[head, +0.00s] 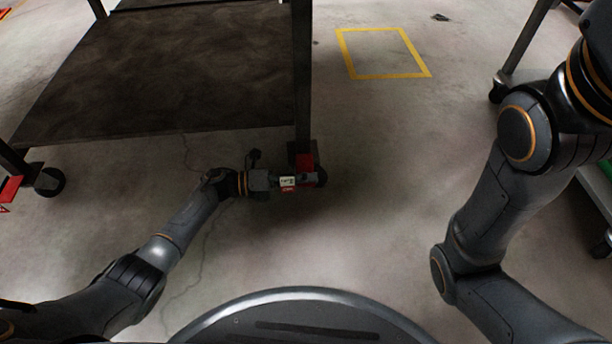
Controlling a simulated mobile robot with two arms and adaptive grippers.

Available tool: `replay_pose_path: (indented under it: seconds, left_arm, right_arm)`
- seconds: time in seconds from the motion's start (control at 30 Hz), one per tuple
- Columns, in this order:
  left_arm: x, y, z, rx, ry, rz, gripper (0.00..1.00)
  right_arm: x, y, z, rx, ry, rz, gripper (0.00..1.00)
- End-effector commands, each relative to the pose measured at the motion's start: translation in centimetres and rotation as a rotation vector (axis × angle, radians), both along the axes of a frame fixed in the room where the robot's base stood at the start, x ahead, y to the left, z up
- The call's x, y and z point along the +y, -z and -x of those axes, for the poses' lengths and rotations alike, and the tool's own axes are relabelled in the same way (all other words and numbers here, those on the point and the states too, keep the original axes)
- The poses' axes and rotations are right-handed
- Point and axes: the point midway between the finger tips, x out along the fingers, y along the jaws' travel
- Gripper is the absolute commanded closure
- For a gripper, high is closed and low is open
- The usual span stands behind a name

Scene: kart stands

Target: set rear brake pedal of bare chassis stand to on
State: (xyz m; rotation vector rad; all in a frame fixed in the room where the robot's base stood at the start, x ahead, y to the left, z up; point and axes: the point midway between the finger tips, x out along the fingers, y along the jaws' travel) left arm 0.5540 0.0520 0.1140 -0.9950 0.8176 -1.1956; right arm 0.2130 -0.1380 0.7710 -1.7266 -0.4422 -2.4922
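A stand with a dark lower shelf (180,70) fills the upper left of the head view; what it carries above is out of frame. A red brake pedal (301,160) shows at the caster under its near right leg. My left gripper (314,179) is low at this caster, close against the red part. It covers much of the caster, so I cannot tell whether it touches the pedal or whether its fingers are open. Another red pedal (11,188) shows by the left caster (49,182). My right arm comes in at the right; its gripper is out of view.
A yellow floor square (432,75) lies right of the stand. Another stand's leg with a caster (499,91) is at the upper right. A further caster (602,246) shows at the right edge. The concrete floor in the middle is clear.

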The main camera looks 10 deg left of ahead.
Motion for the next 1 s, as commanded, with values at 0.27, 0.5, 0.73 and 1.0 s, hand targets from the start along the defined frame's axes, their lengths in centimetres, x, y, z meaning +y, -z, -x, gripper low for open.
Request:
replay_pose_path:
  seconds: [0.27,0.5,0.73,1.0]
  left_arm:
    - [0.1,0.1,0.0,0.000,-0.003,-0.001,1.00]
    - [0.0,0.0,0.0,0.000,-0.001,-0.001,0.73]
    - [0.3,0.1,0.0,0.001,-0.001,0.000,0.73]
    - [4.8,0.1,0.9,0.002,-0.004,-0.004,0.73]
  right_arm:
    - [0.0,0.0,0.0,0.001,0.000,0.000,0.60]
    - [0.0,0.0,0.0,0.001,0.000,0.000,0.60]
    - [0.0,0.0,-0.2,0.005,-0.001,-0.001,0.60]
    - [0.0,0.0,-0.1,0.002,0.000,0.000,0.60]
